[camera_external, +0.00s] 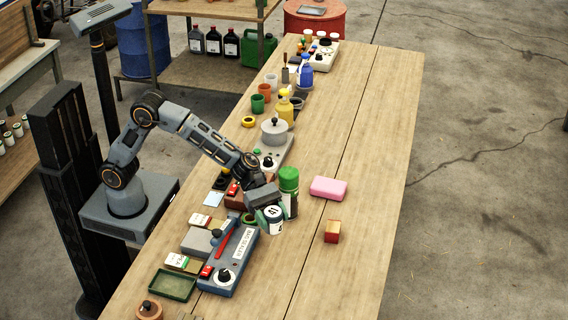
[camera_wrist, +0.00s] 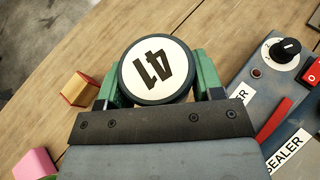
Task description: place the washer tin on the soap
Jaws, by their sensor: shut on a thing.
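My gripper (camera_external: 265,214) is shut on the washer tin (camera_external: 275,221), a short round tin with a white label on its end. The wrist view shows the tin (camera_wrist: 155,72) between the green fingers, its numbered end facing the camera. The tin appears to be above the wooden table, just right of the blue sealer. The soap (camera_external: 328,187), a pink block, lies on the table to the right of and farther back than my gripper. Part of the soap (camera_wrist: 35,163) also shows at the lower left of the wrist view. Nothing is seen on top of it.
A small red and tan block (camera_external: 332,232) lies in front of the soap. The blue sealer (camera_external: 231,262) is left of the tin. The table's right side (camera_external: 375,150) is clear.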

